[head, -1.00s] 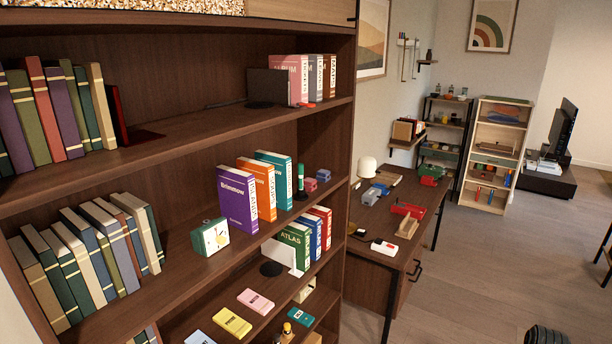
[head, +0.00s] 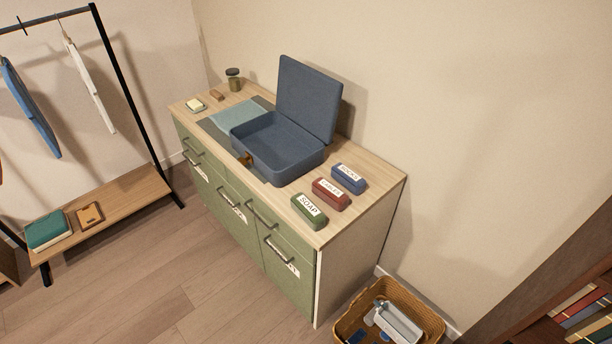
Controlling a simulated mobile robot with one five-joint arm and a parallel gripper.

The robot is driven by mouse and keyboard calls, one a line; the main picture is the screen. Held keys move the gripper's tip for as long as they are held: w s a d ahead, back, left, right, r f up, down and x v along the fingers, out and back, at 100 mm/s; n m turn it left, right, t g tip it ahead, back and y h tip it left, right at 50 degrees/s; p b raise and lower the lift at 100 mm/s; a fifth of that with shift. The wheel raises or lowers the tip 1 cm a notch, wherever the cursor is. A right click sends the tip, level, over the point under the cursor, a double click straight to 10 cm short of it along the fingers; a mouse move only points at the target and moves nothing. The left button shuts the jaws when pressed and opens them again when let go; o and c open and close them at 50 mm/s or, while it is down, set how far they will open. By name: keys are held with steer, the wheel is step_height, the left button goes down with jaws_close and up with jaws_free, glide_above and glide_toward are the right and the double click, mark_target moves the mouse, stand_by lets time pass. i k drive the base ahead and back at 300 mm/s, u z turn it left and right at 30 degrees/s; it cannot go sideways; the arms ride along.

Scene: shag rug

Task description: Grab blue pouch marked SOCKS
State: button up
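A blue pouch (head: 348,179) with a white label, which seems to read SOCKS, lies on the right part of the wooden top of a green dresser (head: 375,200), near the wall. A dark red pouch (head: 331,194) with a white label lies beside it, toward the front. A green pouch (head: 309,211) marked SOAP lies nearest the front edge. My gripper is not in view.
An open, empty-looking blue suitcase (head: 281,164) stands left of the pouches, its lid up at the back. A wicker basket (head: 345,328) sits on the floor at the dresser's right. A clothes rack (head: 128,98) stands at left. Floor before the dresser is open.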

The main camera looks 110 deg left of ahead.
mark_target(353, 182)
steer(key=u, duration=4.15)
steer(key=i, duration=1.5)
steer(key=z, duration=0.05)
